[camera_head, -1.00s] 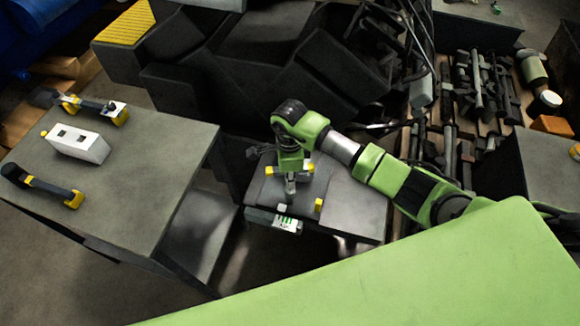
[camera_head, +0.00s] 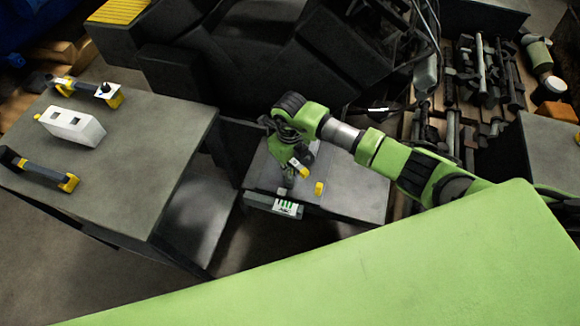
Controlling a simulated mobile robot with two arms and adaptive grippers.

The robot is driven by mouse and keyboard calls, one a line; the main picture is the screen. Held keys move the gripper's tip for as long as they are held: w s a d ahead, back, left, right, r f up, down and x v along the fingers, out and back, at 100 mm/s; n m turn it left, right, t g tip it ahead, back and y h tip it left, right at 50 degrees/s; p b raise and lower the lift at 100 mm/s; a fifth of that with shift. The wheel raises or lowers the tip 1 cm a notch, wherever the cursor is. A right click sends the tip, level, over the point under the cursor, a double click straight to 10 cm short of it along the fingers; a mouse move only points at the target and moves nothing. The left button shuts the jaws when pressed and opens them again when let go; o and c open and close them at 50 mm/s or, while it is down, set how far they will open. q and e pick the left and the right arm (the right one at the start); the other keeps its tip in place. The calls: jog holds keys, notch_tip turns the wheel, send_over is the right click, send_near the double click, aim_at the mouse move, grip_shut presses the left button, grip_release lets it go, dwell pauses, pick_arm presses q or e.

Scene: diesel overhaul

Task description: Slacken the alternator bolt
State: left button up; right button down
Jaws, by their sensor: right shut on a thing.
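My right arm comes in from the right, and its gripper (camera_head: 288,172) points down over a low dark bench in the middle. It is shut on a small yellow-ended tool (camera_head: 303,172), mostly hidden by the gripper. Under it on the bench is a grey fitting (camera_head: 284,191), with a yellow piece (camera_head: 319,188) to its right. Whether the tool touches the fitting is too small to tell. A panel with white and green marks (camera_head: 287,207) is on the bench's front. I cannot pick out the alternator bolt for sure. My left gripper is not in view.
A grey table (camera_head: 150,150) at left holds a white block with dark openings (camera_head: 72,126) and two yellow-and-black tools (camera_head: 45,172). Dark bulky machinery (camera_head: 250,60) stands behind the bench. Metal parts lie on a wooden pallet (camera_head: 480,75) at right. The bench's right side is bare.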

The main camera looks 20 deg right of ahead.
jog(key=shift+f, duration=0.1)
dwell(0.3)
jog(key=shift+f+b, duration=0.9)
jog(key=shift+b, duration=0.05)
jog(key=shift+r+p, duration=0.8)
jog(key=shift+r, duration=0.2)
jog(key=m+p, duration=0.1)
jog(key=m, duration=0.3)
jog(key=m+p, duration=0.1)
jog(key=m, duration=0.3)
jog(key=m+p, duration=0.2)
jog(key=m, duration=0.2)
jog(key=m+p, duration=0.1)
jog(key=m, duration=0.2)
jog(key=shift+f+m, duration=0.1)
jog(key=shift+m, duration=0.4)
